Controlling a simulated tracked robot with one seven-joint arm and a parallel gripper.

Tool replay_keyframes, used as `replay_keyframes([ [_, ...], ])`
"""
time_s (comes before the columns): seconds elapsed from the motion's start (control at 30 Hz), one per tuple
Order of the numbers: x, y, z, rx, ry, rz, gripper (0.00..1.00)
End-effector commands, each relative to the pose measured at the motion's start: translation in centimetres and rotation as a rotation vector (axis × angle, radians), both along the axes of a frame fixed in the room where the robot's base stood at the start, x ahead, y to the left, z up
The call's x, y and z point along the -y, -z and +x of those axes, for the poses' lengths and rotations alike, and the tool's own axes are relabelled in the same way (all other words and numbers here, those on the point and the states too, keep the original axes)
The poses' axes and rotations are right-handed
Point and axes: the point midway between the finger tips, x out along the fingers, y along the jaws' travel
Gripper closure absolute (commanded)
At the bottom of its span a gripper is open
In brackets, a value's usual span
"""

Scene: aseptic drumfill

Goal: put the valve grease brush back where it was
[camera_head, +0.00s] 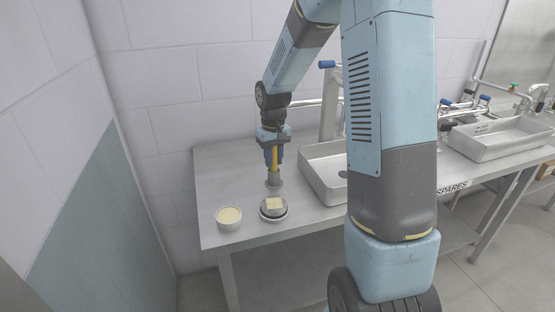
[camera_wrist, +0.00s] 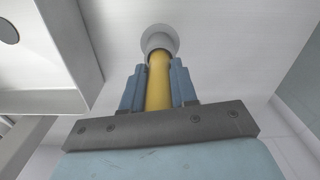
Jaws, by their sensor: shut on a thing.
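My gripper (camera_head: 273,150) points down over the left part of the steel table and is shut on the yellow handle of the valve grease brush (camera_head: 274,160). In the wrist view the handle (camera_wrist: 159,85) stands between the two blue fingers (camera_wrist: 158,92). Its far end meets a grey round piece (camera_wrist: 160,40). In the head view this grey piece (camera_head: 273,180) is a short upright cylinder at the table top. I cannot tell whether it is a holder or part of the brush. The bristles are hidden.
A white bowl with pale yellow content (camera_head: 229,217) stands near the table's front left. A small round dish with a pale yellow block (camera_head: 273,207) is just in front of the brush. The table's back left is clear.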

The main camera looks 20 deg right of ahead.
Motion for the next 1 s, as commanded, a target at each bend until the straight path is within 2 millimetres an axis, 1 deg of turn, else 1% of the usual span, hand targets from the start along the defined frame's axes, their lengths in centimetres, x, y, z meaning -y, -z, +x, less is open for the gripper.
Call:
replay_keyframes([
  [0.07,-0.01,0.62,-0.03,-0.001,0.0,0.0,1.0],
  [0.4,-0.01,0.88,-0.02,0.0,0.001,0.0,1.0],
  [0.43,0.0,0.84,-0.02,0.0,0.001,0.0,0.69],
  [0.6,0.02,0.83,-0.02,0.0,0.001,0.0,0.53],
  [0.67,0.03,0.82,-0.02,0.0,0.001,0.0,0.47],
  [0.7,0.04,0.82,-0.01,0.0,0.002,0.0,0.47],
  [0.9,0.06,0.77,-0.01,0.0,0.002,0.0,0.47],
  [1.0,0.08,0.34,0.02,0.002,0.002,0.0,0.47],
])
